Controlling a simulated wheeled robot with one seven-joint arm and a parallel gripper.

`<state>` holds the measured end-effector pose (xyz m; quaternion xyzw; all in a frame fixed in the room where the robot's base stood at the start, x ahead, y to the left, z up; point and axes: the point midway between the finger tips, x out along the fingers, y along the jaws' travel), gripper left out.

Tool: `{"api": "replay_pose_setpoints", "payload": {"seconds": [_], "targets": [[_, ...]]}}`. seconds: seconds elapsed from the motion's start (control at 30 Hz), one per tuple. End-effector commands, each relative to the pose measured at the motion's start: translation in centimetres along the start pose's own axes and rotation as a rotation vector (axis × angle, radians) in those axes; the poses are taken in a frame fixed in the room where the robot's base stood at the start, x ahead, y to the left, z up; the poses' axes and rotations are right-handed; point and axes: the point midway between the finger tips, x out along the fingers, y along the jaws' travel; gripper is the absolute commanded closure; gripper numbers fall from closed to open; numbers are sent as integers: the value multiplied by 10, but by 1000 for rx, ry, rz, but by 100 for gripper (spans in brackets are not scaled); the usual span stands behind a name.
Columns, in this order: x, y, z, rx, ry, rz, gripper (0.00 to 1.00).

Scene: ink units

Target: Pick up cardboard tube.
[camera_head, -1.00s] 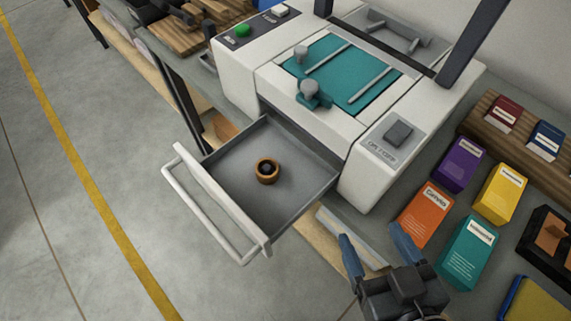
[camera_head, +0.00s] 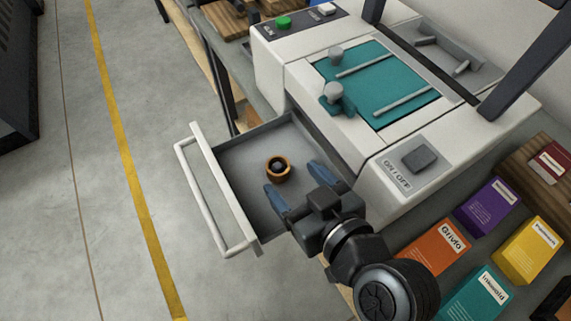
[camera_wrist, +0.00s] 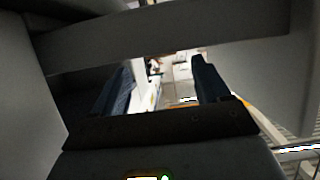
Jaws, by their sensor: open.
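The cardboard tube (camera_head: 278,178), a short brown ring with a dark hollow middle, stands on the floor of the open grey drawer (camera_head: 243,163). My gripper (camera_head: 293,178) is open, its two blue fingers apart, over the right part of the drawer. In the head view the fingertips are close to the tube on its lower right. I cannot tell their height above it, or any contact. The wrist view shows the two fingers apart (camera_wrist: 163,85) with nothing clear held between them. I cannot make out the tube there.
The drawer has a white front with a bar handle (camera_head: 205,205) and sticks out of a white machine (camera_head: 380,170) with a teal top. Orange (camera_head: 433,250), purple (camera_head: 487,207), yellow and teal boxes stand to the right. Open floor lies left.

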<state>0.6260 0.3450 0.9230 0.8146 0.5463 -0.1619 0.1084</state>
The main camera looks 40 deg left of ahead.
Motion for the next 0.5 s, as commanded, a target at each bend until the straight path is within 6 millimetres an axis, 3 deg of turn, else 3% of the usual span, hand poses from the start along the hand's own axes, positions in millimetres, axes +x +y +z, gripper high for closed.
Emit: {"api": "replay_pose_setpoints", "payload": {"seconds": [0.5], "targets": [[61, -2, 1, 1, -1, 2, 25]]}}
